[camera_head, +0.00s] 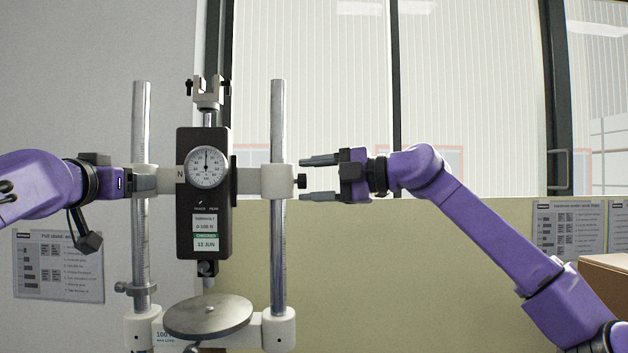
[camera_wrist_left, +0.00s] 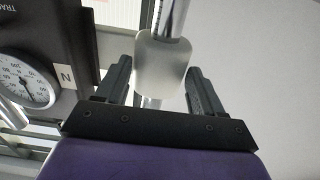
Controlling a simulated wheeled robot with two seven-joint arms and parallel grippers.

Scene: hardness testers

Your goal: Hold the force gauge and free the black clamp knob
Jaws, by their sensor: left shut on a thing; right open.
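The force gauge (camera_head: 204,222) is a dark upright box with a round white dial (camera_head: 206,166), hung between two steel columns on a white crossbar. Its dial side also shows in the left wrist view (camera_wrist_left: 68,60). My left gripper (camera_head: 150,181) is shut on the crossbar's white left collar (camera_wrist_left: 160,66), which surrounds the left column; its fingers lie on either side of the collar. The black clamp knob (camera_head: 301,181) sticks out from the right collar (camera_head: 277,181). My right gripper (camera_head: 319,177) is open, its two fingers just right of the knob, one above and one below its level.
A round metal plate (camera_head: 208,315) sits low between the columns. The right column (camera_head: 278,120) stands close to my right fingers. A low yellowish panel (camera_head: 400,280) and windows are behind. Posters (camera_head: 58,266) hang on the left wall, and a brown box (camera_head: 604,280) is at the right edge.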

